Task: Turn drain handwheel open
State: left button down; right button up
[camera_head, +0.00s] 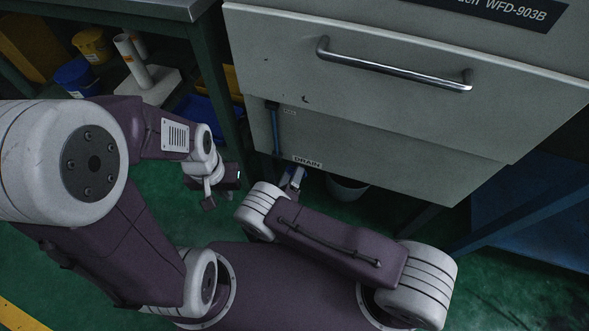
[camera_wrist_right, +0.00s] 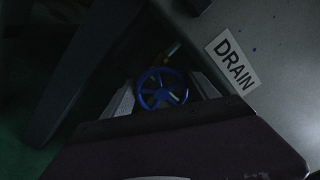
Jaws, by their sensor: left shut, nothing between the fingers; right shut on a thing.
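In the right wrist view, the blue spoked drain handwheel (camera_wrist_right: 162,92) sits between the two grey fingers of my right gripper (camera_wrist_right: 163,95), which is shut on it. The DRAIN label (camera_wrist_right: 232,64) is on the grey panel just to its right. In the head view, my right gripper (camera_head: 292,180) is below the DRAIN label (camera_head: 307,162), at the lower edge of the machine; the wheel cannot be made out there. My left gripper (camera_head: 213,188) is shut and empty, apart from the machine, to the left of the right gripper.
The grey machine cabinet (camera_head: 400,120) with a metal handle (camera_head: 395,70) rises above the drain. A white bucket (camera_head: 347,188) stands on the floor under it. A workbench with a blue bucket (camera_head: 78,78) and a yellow bucket (camera_head: 92,45) is at the left. Green floor is bare beside my left arm.

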jog(key=n, duration=0.5)
jog(key=shift+f+n, duration=0.25)
jog(key=shift+n, duration=0.05)
jog(key=n, duration=0.5)
jog(key=shift+f+b, duration=0.2)
jog(key=shift+b, duration=0.2)
jog(key=n, duration=0.5)
jog(key=shift+d+f+n, duration=0.1)
jog(key=shift+f+n, duration=0.1)
jog(key=shift+n, duration=0.2)
jog(key=shift+d+n+b, duration=0.1)
jog(key=shift+n+b, duration=0.25)
jog(key=shift+n, duration=1.85)
jog(key=o, duration=1.3)
jog(key=shift+c, duration=0.2)
